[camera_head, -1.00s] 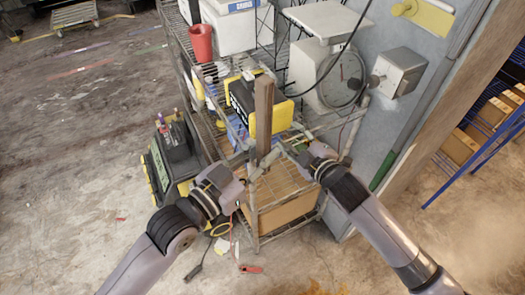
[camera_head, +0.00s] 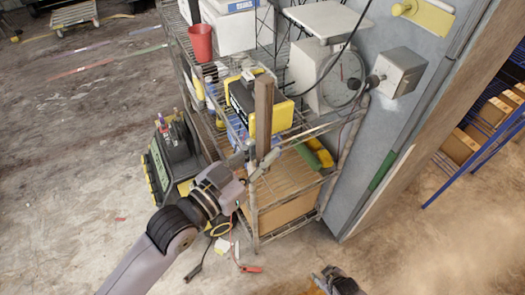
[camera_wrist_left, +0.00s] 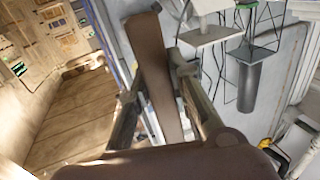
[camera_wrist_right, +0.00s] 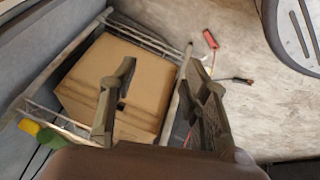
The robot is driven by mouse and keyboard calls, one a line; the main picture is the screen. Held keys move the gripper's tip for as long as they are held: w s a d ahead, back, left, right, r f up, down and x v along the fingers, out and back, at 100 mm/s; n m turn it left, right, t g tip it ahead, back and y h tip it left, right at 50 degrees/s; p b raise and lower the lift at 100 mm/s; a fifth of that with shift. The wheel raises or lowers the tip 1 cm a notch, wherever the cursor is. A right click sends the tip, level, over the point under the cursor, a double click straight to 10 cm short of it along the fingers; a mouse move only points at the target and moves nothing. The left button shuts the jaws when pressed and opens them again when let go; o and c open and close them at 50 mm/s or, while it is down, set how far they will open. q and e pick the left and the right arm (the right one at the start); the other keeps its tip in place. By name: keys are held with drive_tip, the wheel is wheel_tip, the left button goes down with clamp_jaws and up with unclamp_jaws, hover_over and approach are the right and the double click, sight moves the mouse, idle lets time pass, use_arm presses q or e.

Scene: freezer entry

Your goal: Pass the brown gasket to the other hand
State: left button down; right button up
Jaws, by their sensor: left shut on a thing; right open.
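The brown gasket (camera_head: 264,118) is a long, narrow strip. It stands nearly upright in the head view, in front of the wire shelf. My left gripper (camera_head: 258,165) is shut on its lower part. The left wrist view shows the gasket (camera_wrist_left: 155,70) between the two fingers of my left gripper (camera_wrist_left: 160,82), its end sticking out past them. My right gripper (camera_head: 325,277) is at the bottom edge of the head view, well away from the gasket. In the right wrist view the fingers of my right gripper (camera_wrist_right: 157,75) are apart with nothing between them.
A wire shelf (camera_head: 222,128) holds a cardboard box (camera_head: 287,210) low down, a red cup (camera_head: 201,42) and a yellow-black case (camera_head: 248,104). A scale (camera_head: 325,85) stands at its right. A black-yellow machine (camera_head: 172,160) and cables are on the floor. Floor at the lower right is clear.

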drive_tip(key=s+f+m+g, duration=0.2)
drive_tip(key=s+f, duration=0.2)
drive_tip(key=s, duration=0.7)
drive_tip(key=s+f+m+g, duration=0.1)
drive_tip(key=s+f, duration=0.3)
drive_tip(key=s, duration=0.7)
drive_tip(key=shift+s+a+f+m+g, duration=0.15)
drive_tip(key=shift+s+a+m+g, duration=0.25)
drive_tip(key=shift+g, duration=0.1)
